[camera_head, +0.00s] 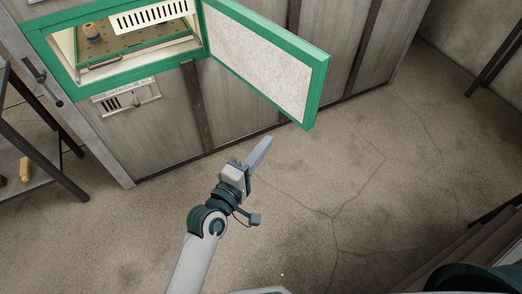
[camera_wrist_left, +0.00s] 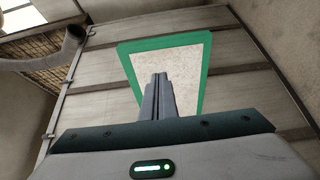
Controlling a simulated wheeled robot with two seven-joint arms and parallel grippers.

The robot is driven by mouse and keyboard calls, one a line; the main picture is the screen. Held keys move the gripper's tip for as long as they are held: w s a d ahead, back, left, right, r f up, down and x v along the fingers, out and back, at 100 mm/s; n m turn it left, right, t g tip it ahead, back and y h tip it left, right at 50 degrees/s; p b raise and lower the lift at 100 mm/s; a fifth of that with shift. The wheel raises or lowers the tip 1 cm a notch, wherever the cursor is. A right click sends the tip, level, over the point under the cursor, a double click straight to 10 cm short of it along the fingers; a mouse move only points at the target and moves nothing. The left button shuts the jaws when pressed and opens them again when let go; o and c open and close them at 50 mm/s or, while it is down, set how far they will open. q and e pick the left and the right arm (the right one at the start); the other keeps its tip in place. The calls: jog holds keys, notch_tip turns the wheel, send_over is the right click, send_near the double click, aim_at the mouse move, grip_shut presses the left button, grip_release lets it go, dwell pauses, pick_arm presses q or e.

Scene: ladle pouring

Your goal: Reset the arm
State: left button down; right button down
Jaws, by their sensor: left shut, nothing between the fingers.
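My left gripper (camera_head: 261,152) is held out over the bare floor in the head view, in front of the panelled wall and below the open green-framed door (camera_head: 268,68). Its fingers are together with nothing between them. In the left wrist view the shut fingers (camera_wrist_left: 159,95) point up toward the pale panel of the green-framed door (camera_wrist_left: 188,50). The gripper appears apart from the door. My right gripper is not in view.
A dark-legged shelf (camera_head: 40,150) stands at the left. Wooden steps (camera_head: 470,250) show at the lower right. The middle floor (camera_head: 340,190) is clear.

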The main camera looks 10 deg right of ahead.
pick_arm(q)
jog(key=shift+s+a, duration=0.35)
jog(key=shift+s, duration=0.1)
dwell(0.3)
jog(key=s+a+f+m+g+y, duration=0.1)
jog(key=a+f+m+g+y, duration=0.15)
jog(key=f, duration=1.05)
jog(key=s+a+f+m+g+y, duration=0.15)
jog(key=a+f, duration=0.25)
jog(key=f, duration=0.8)
jog(key=s+a+f+m+g+y, duration=0.15)
jog(key=s+a+f, duration=0.25)
jog(key=f, duration=0.5)
jog(key=s+a+f+m+g+y, duration=0.15)
jog(key=s+a+f, duration=0.25)
jog(key=f, duration=0.5)
jog(key=s+a+f+m+g+y, duration=0.1)
jog(key=s+a+f, duration=0.4)
jog(key=s, duration=0.6)
jog(key=s+a+f+m+g+y, duration=0.1)
jog(key=s+a+f+m+g, duration=0.2)
jog(key=s+a+f, duration=0.3)
jog(key=s+a+f+m+g+y, duration=0.1)
jog(key=s+a+f, duration=0.4)
jog(key=s, duration=1.1)
notch_tip(320, 180, down, 3)
jog(key=shift+s+a+f+m+g+y, duration=0.2)
jog(key=shift+s+a+m+g+y, duration=0.2)
jog(key=shift+g+y, duration=0.15)
